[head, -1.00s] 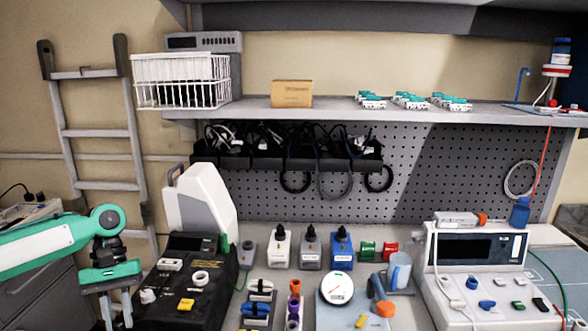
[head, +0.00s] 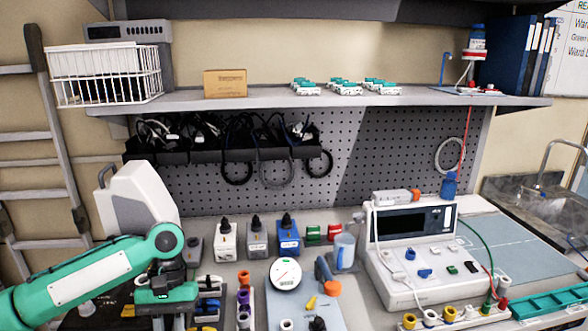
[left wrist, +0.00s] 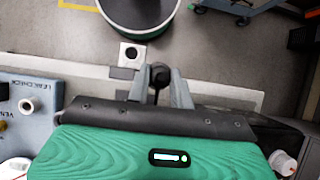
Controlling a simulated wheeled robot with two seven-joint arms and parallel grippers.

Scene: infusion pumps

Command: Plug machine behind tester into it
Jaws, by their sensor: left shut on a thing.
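The tester appears to be the white console (head: 415,240) with a dark display at the right of the bench. A small white device with an orange end (head: 395,196) sits at the top rear of this console. A green lead (head: 484,245) runs at the console's right side down to a strip of coloured sockets (head: 450,316). My left gripper (head: 168,322) is low at the left front of the bench, far left of the console. In the left wrist view my left gripper (left wrist: 160,88) is shut on a small black rounded piece (left wrist: 160,75), possibly a plug. My right gripper is out of view.
A white wedge-shaped housing (head: 140,200) stands behind my left arm. A shelf (head: 300,102) overhangs the back.

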